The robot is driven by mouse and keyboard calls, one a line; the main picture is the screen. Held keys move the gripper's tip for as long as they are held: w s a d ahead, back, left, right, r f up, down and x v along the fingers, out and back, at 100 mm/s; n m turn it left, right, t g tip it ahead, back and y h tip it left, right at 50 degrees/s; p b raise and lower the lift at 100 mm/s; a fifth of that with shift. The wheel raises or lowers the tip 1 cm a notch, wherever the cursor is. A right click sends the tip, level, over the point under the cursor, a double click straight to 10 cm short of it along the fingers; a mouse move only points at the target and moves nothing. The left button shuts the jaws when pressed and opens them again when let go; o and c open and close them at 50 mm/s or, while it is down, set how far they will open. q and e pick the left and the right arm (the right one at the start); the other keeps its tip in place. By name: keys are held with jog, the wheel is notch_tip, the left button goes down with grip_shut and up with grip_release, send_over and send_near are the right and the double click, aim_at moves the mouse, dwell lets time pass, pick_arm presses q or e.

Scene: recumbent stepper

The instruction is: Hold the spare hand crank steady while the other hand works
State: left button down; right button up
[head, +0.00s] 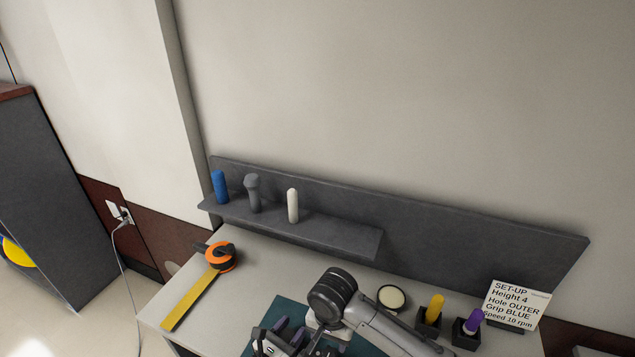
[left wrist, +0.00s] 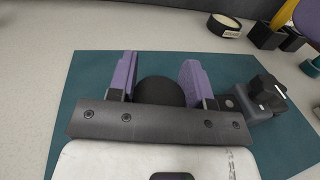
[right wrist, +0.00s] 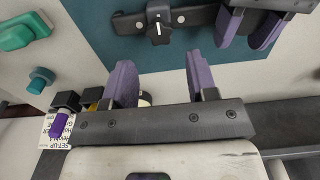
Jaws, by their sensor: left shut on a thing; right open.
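The spare hand crank is a dark bar with holes and a black knob, low over the teal mat. It shows in the left wrist view (left wrist: 240,100) and the right wrist view (right wrist: 185,17). My left gripper (left wrist: 158,75) is shut on it, with a round black part between its purple fingers. The bar sticks out past one finger. In the right wrist view my left gripper's fingers (right wrist: 250,28) are at the bar's end. My right gripper (right wrist: 161,75) is open and empty, apart from the crank. In the head view the arms largely hide the crank.
Blue (head: 220,187), grey (head: 253,194) and white (head: 293,206) grips stand on the shelf. An orange tape measure (head: 221,256) lies left. A round tin (head: 391,298), yellow (head: 435,308) and purple (head: 473,320) grips in black blocks, and a set-up card (head: 515,305) stand right.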

aim_at(329, 352)
jog(key=shift+f, duration=4)
jog(key=c, duration=0.9)
jog(key=o, duration=1)
jog(key=shift+o, duration=0.2)
jog(key=shift+r, duration=2.5)
